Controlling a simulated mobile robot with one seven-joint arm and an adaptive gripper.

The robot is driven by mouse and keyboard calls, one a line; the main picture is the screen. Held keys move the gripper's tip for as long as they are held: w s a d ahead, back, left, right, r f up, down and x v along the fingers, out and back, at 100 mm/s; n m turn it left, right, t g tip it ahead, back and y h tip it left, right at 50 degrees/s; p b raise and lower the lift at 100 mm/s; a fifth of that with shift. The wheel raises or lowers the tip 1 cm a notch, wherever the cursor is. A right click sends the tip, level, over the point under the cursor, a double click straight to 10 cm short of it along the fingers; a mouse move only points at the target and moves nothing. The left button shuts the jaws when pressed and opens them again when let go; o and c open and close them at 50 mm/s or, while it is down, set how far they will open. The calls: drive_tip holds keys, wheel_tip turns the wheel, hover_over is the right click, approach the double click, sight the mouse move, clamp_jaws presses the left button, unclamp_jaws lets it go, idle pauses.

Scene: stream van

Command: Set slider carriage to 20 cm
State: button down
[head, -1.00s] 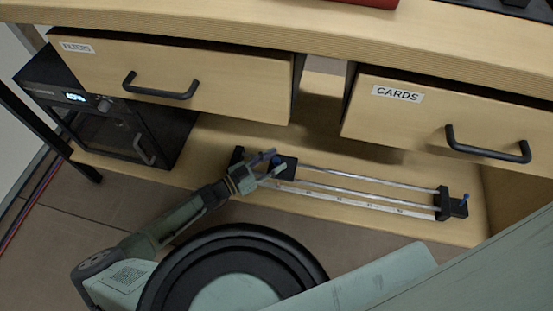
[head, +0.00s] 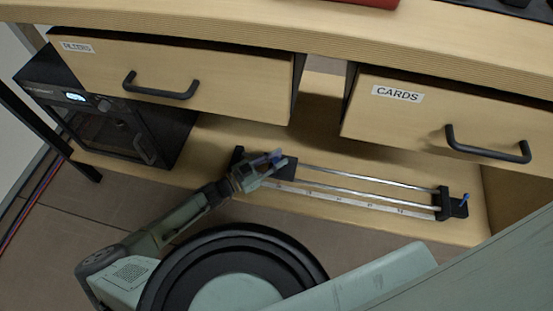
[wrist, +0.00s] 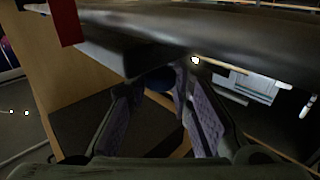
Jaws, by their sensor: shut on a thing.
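The slider is a pair of silver rails (head: 370,184) with a white scale strip (head: 350,201) along the front, on the low wooden shelf. Its black carriage (head: 287,170) is at the left part of the rails, close to the left end block (head: 237,155). My gripper (head: 275,160) is at the carriage, its fingers closed around a blue knob on it. In the wrist view the blue knob (wrist: 158,78) shows between my two fingers, below a dark overhanging part. The scale's numbers are too small to read surely.
A black end block (head: 443,204) with a blue knob (head: 465,198) ends the rails at the right. A black box with a lit display (head: 110,125) stands at the left. The rails right of the carriage are clear.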

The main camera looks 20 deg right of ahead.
idle(0.5)
drive_tip(key=s+d, duration=0.2)
drive_tip(key=s+d+p, duration=0.1)
drive_tip(key=d, duration=0.2)
drive_tip(key=s+d+p, duration=0.1)
drive_tip(key=s+d, duration=0.1)
drive_tip(key=d, duration=0.1)
drive_tip(key=shift+s+d, duration=0.15)
drive_tip(key=shift+s, duration=0.2)
drive_tip(key=c, duration=1.5)
unclamp_jaws()
drive_tip(key=shift+o, duration=0.2)
drive_tip(key=a, duration=0.4)
drive_tip(key=s+a, duration=0.1)
drive_tip(key=a, duration=0.3)
drive_tip(key=s+a, duration=0.1)
drive_tip(key=a, duration=0.3)
drive_tip(key=shift+s, duration=0.1)
drive_tip(key=shift+d, duration=0.1)
